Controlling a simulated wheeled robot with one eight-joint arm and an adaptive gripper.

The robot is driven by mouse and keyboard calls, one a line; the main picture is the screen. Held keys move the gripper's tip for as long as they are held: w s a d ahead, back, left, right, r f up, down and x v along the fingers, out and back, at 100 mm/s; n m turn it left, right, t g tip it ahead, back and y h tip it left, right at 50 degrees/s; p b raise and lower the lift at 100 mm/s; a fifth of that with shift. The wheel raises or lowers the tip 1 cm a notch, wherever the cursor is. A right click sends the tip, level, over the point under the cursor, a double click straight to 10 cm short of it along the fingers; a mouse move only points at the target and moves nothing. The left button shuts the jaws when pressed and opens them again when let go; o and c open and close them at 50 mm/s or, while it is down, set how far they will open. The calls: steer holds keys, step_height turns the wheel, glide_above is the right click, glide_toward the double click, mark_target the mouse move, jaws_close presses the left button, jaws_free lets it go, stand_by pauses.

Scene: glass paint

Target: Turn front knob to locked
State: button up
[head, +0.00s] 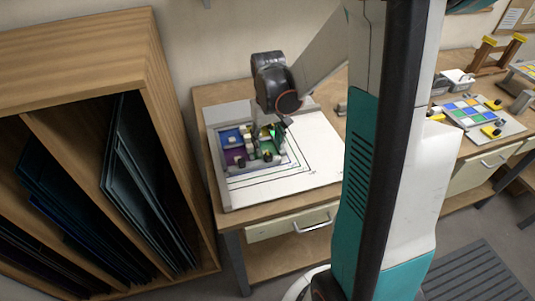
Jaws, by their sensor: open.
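A small stained-glass panel with blue, purple, green and yellow pieces (232,155) lies on a white board (312,150) on the workbench at the centre left. Several small upright fittings stand on and around the panel. A small dark fitting (240,162) is at its front left, and a dark, yellowish one is at its front right (268,156). I cannot tell which is the front knob, or how it is turned. My gripper (279,130) is open above the panel's back right part. Its fingertips are small and partly hidden by its own body; contact is unclear.
A wooden rack (150,45) with dark glass sheets stands close on the left. The workbench (222,92) has a drawer with a metal handle (312,226). Another coloured panel (468,110) with yellow clamps lies to the right. The board's right part is bare.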

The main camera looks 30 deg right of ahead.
mark_target(268, 154)
steer(key=shift+f+b, duration=0.5)
steer(key=shift+f, duration=1.85)
steer(key=c, duration=1.1)
